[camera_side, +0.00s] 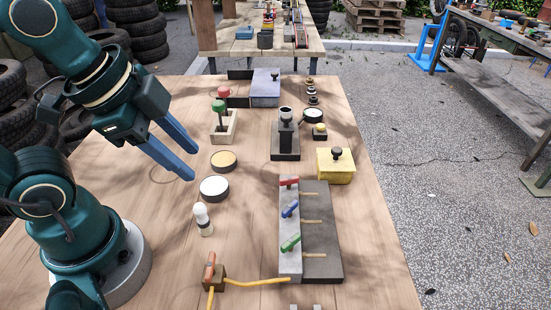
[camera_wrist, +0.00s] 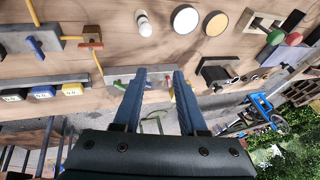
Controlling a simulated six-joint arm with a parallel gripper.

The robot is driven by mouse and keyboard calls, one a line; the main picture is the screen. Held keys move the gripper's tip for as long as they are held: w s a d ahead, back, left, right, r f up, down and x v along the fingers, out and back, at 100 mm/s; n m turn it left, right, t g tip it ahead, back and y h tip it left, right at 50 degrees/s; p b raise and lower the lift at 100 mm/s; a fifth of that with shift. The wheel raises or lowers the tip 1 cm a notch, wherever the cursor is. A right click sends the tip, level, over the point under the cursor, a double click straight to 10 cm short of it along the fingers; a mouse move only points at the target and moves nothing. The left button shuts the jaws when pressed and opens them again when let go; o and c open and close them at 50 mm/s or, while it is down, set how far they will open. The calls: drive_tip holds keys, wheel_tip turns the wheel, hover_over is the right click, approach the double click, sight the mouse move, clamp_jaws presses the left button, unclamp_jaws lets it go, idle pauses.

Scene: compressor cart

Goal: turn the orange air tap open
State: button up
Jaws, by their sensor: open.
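The orange air tap (camera_side: 210,266) is at the near edge of the wooden table in the side view. Its orange handle stands on a small brown block (camera_side: 213,284), with a yellow hose (camera_side: 258,282) leading right and another toward the front.
A white disc (camera_side: 214,188), a yellow disc (camera_side: 224,160) and a green-and-red button stand (camera_side: 222,127) are near my fingers.

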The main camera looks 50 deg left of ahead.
drive_tip(key=d+f+m+g, duration=0.2)
drive_tip(key=d+m, duration=0.2)
drive_tip(key=m, duration=0.7)
drive_tip(key=m+g, duration=0.3)
drive_tip(key=m, duration=0.4)
hover_over(210, 264)
drive_tip(key=f, duration=0.3)
drive_tip(key=shift+w+a+f, duration=0.15)
drive_tip(key=shift+w+f, duration=0.05)
drive_tip(key=shift+f, duration=0.05)
drive_tip(key=shift+s+f, duration=0.3)
drive_tip(key=shift+f, duration=2.4)
drive_tip(key=shift+w, duration=0.1)
clamp_jaws()
